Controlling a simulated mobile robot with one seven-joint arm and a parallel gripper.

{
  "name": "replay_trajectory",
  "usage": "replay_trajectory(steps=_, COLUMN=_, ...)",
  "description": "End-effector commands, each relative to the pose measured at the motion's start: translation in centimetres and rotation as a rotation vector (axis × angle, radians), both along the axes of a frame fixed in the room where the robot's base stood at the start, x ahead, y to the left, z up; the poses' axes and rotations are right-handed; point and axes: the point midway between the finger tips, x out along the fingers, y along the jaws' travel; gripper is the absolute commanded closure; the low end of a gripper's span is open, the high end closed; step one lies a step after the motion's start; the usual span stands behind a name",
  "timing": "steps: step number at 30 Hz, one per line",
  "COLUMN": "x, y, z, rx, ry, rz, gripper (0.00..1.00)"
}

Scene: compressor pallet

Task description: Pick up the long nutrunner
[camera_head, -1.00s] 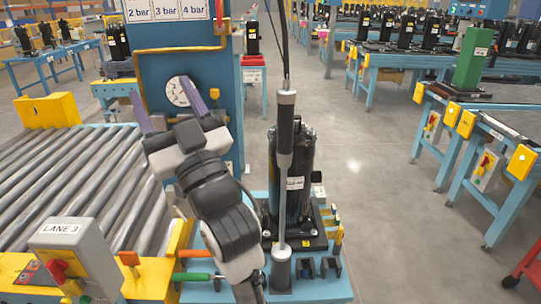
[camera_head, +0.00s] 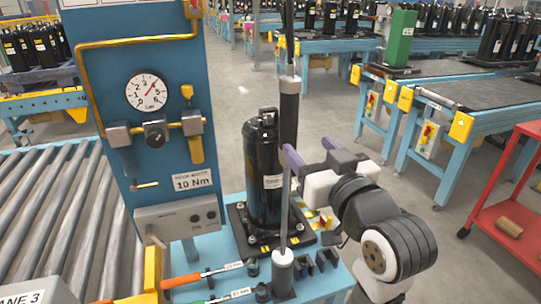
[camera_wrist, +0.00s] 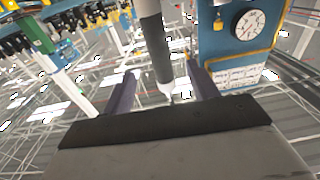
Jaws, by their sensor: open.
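The long nutrunner (camera_head: 289,110) stands upright in front of the black compressor (camera_head: 262,185). In the wrist view, the nutrunner (camera_wrist: 153,45) appears in the gap between the two fingers of my gripper (camera_wrist: 160,72). I see no finger closed on it. Its exact depth between them is unclear, and my gripper body hides its lower part.
A blue panel with a gauge (camera_head: 148,91) stands left of the nutrunner. Orange-handled (camera_head: 187,279) and green-handled tools lie at the bench front. A roller conveyor (camera_head: 60,210) is at left. A red cart (camera_head: 505,215) and blue benches are at right, with open floor between.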

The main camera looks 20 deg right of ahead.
Motion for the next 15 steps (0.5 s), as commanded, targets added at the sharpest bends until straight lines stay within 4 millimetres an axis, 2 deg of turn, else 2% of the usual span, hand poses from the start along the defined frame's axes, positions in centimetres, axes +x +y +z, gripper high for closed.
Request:
replay_trajectory(steps=3, x=-1.0, y=-1.2, z=-0.7, rx=0.000, ry=0.029, rz=-0.022, gripper=0.41)
replay_trajectory(steps=6, x=-0.8, y=-1.4, z=-0.8, rx=0.002, ry=0.037, rz=-0.025, gripper=0.41)
replay_trajectory(steps=8, x=0.0, y=-1.4, z=-0.8, rx=0.002, ry=0.040, rz=-0.023, gripper=0.41)
replay_trajectory(steps=15, x=4.8, y=-1.0, z=-0.8, rx=0.001, ry=0.040, rz=-0.022, gripper=0.41)
